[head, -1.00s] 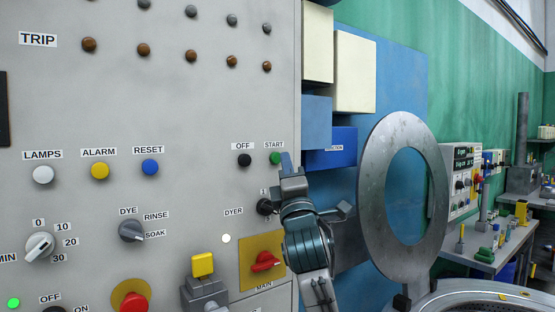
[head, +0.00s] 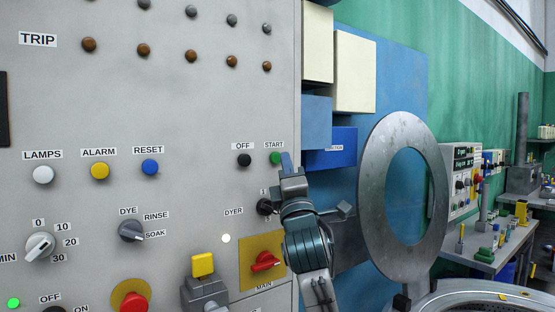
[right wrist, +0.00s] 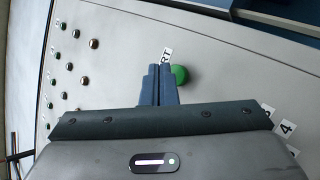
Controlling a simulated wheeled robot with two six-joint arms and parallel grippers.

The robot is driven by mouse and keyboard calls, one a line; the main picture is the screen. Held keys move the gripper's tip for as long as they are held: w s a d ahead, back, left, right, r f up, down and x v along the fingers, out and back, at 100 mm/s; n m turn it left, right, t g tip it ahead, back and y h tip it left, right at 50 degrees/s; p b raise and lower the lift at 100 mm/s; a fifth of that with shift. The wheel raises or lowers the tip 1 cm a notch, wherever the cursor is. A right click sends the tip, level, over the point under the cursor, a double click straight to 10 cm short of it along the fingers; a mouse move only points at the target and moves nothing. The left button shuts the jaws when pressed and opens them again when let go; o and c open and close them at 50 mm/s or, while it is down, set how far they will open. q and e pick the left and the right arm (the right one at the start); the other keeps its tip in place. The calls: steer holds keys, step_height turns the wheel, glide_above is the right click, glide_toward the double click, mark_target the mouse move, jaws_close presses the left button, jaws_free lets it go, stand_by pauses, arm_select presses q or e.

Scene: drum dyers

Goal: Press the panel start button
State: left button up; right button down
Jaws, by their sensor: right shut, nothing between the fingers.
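The green START button (head: 275,158) sits on the grey panel (head: 200,110) under its START label, right of the black OFF button (head: 244,160). My right gripper (head: 286,160) is at the panel just right of the green button. In the right wrist view its two blue-grey fingers (right wrist: 159,82) are shut together and empty. The green button (right wrist: 180,75) shows beside the fingertips, to their right, and the fingers partly cover the START label (right wrist: 166,55). I cannot tell whether the fingertips touch the panel or the button. My left gripper is not in view.
A black rotary selector (head: 265,207) and a red MAIN switch (head: 265,261) on a yellow plate lie below the button. A yellow-topped grey block (head: 203,265) stands out at the panel's lower part. A round steel door ring (head: 375,215) is to the right of my arm.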

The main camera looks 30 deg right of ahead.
steer(key=shift+w, duration=0.1)
steer(key=shift+w+p, duration=0.3)
steer(key=shift+w, duration=0.05)
steer(key=shift+w, duration=0.45)
stand_by(0.8)
steer(key=shift+s, duration=0.1)
steer(key=shift+s+y+p, duration=0.3)
steer(key=shift+s+p, duration=0.15)
steer(key=shift+s, duration=0.3)
steer(key=shift+s, duration=0.1)
steer(key=shift+s+d+p, duration=0.2)
steer(key=shift+s+p, duration=0.3)
steer(key=shift+s, duration=1.9)
